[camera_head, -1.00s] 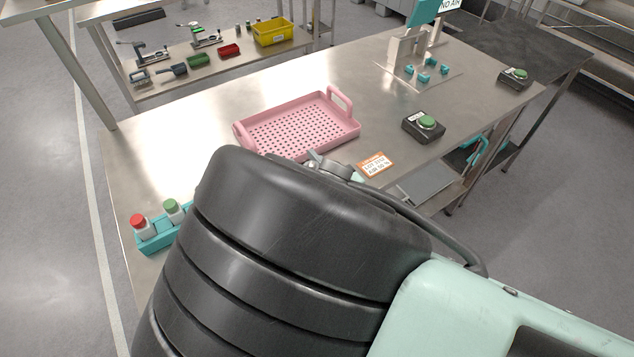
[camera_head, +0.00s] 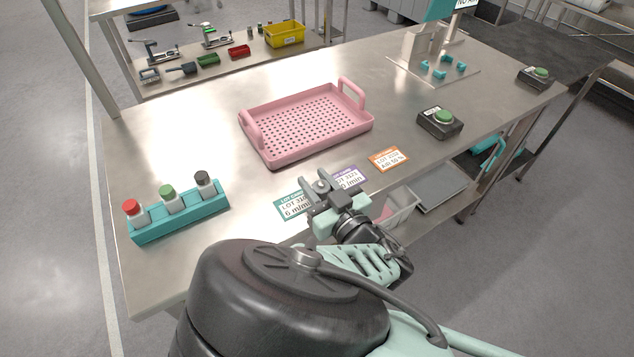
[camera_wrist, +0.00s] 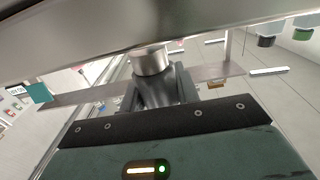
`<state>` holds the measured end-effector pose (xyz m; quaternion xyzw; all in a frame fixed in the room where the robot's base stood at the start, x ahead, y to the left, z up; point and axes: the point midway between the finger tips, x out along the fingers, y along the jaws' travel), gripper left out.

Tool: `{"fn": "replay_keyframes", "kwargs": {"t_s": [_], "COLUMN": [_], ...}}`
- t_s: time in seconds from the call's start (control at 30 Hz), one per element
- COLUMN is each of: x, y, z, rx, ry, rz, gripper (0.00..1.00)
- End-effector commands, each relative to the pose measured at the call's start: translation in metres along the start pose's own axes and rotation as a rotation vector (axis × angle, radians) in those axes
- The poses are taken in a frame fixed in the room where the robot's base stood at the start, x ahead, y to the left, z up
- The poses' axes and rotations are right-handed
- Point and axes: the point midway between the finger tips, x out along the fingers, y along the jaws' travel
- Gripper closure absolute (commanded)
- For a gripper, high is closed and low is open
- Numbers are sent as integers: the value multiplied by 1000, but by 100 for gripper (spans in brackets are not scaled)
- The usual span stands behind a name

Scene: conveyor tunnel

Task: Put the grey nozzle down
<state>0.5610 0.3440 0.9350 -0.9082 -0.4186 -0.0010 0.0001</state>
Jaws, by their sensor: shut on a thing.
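In the head view my gripper (camera_head: 326,192) is at the front edge of the steel table, by the teal and purple label cards. It is shut on the grey nozzle (camera_head: 321,185), a small metallic piece at the fingertips. In the wrist view the nozzle (camera_wrist: 152,61) shows as a short shiny cylinder held at the dark fingers (camera_wrist: 155,90). Whether it touches the table is hard to tell.
A pink perforated tray (camera_head: 272,153) lies behind the gripper. Teal (camera_head: 288,208), purple (camera_head: 352,178) and orange (camera_head: 390,160) cards lie along the front edge. A teal rack (camera_head: 182,222) holds three capped bottles at left. A green-button box (camera_head: 440,122) stands at right.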

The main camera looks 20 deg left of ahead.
Motion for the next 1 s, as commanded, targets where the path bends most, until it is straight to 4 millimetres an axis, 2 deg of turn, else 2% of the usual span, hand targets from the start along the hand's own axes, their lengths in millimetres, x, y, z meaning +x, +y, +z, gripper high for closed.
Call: {"fn": "replay_keyframes", "kwargs": {"t_s": [0.2,0.23,0.3,0.57,0.73,0.8,1.0], "x": [0,0,0,0,0,-12,-56], "y": [0,0,0,0,-1,0,0], "z": [8,7,6,6,-6,0,1], "rx": [2,1,1,0,-2,0,1], "ry": [1,1,1,0,0,-2,-3], "rz": [0,0,0,0,-2,1,2], "gripper": [100,64,47,47,47,47,47]}}
